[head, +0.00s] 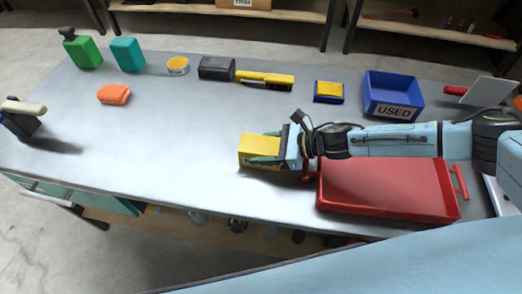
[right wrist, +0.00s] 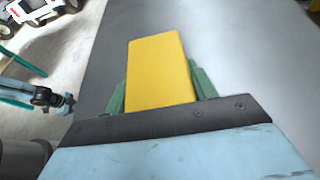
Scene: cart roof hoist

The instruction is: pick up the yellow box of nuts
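The yellow box of nuts (head: 258,149) is on or just above the grey bench, left of the red tray; I cannot tell whether it touches the bench. My right gripper (head: 265,158) reaches it from the right, with one green finger along each side. In the right wrist view the box (right wrist: 158,70) sits between the two fingers (right wrist: 160,92), which appear to press against it. My left gripper (right wrist: 22,84) shows at the left edge of the right wrist view, away from the box, with its teal fingers apart. It is not seen in the head view.
A red tray (head: 335,209) lies under my right forearm. A blue bin marked USED (head: 393,110), a yellow-blue sponge (head: 328,91), a yellow-and-black tool (head: 265,79) and a tin (head: 178,65) stand along the back. An orange block (head: 114,94) lies left. The bench's left middle is clear.

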